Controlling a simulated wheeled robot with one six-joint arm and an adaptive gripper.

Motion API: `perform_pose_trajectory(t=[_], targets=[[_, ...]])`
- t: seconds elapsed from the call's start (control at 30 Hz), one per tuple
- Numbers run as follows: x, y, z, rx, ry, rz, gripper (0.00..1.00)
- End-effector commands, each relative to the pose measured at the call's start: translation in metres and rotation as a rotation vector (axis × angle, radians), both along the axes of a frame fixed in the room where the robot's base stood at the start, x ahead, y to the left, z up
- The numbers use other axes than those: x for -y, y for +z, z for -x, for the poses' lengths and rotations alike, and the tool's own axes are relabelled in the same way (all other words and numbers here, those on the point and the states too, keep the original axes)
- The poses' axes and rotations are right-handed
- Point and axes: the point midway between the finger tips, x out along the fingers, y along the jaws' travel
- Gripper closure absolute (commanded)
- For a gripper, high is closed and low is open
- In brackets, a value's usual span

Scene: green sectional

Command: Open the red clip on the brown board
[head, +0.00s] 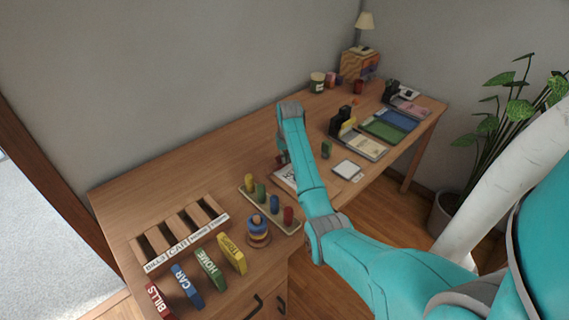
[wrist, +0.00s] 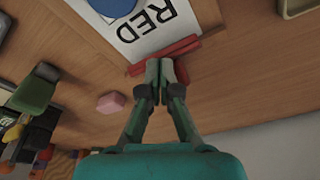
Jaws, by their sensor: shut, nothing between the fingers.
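The red clip (wrist: 190,46) shows in the wrist view as a long bar across the edge of the white sheet (wrist: 160,25), which reads "RED". The sheet lies on the brown board (wrist: 95,26), only partly in view. My gripper (wrist: 167,68) is shut and empty, its fingertips right at the clip's middle; I cannot tell whether they touch it. In the head view the sheet (head: 284,174) lies on the desk beside my arm, and my gripper is mostly hidden there.
A pink block (wrist: 111,102) lies left of my fingers. The peg stand (head: 268,213) and ring stack (head: 258,232) are nearby in the head view. A white pad (head: 347,169) and a small green block (head: 326,149) lie right of my arm.

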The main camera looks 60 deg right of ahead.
Motion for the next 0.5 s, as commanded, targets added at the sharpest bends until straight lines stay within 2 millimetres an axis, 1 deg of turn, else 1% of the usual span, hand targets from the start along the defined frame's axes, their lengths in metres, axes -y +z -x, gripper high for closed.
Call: perform_pose_trajectory(t=[0.5], targets=[[-0.004, 0.01, 0.015, 0.0, 0.001, 0.0, 1.0]])
